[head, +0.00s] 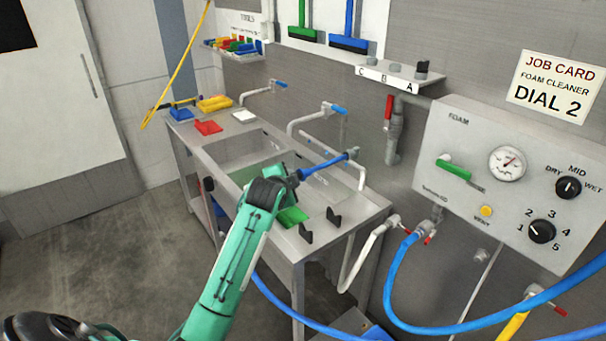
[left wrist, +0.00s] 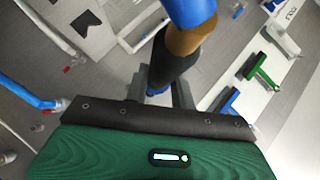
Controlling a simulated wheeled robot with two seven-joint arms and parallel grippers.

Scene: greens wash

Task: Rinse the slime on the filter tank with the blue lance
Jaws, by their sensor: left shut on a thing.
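My left gripper (head: 295,178), on the green arm, is above the sink bench and shut on the blue lance (head: 325,166). The lance points right toward the wall-side taps, held above the bench. In the left wrist view the gripper's dark fingers (left wrist: 166,88) stand either side of the lance's black grip, with the blue part of the lance (left wrist: 192,12) and a brown band beyond. I cannot make out a filter tank or slime in either view. My right gripper is not in view.
The steel sink bench (head: 345,215) has taps behind it and red, yellow and blue items at its far end. A foam panel (head: 470,125) with gauge and dials is on the right wall, below a job card (head: 555,85). A blue hose (head: 395,285) loops in front. Floor (head: 120,240) at left is clear.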

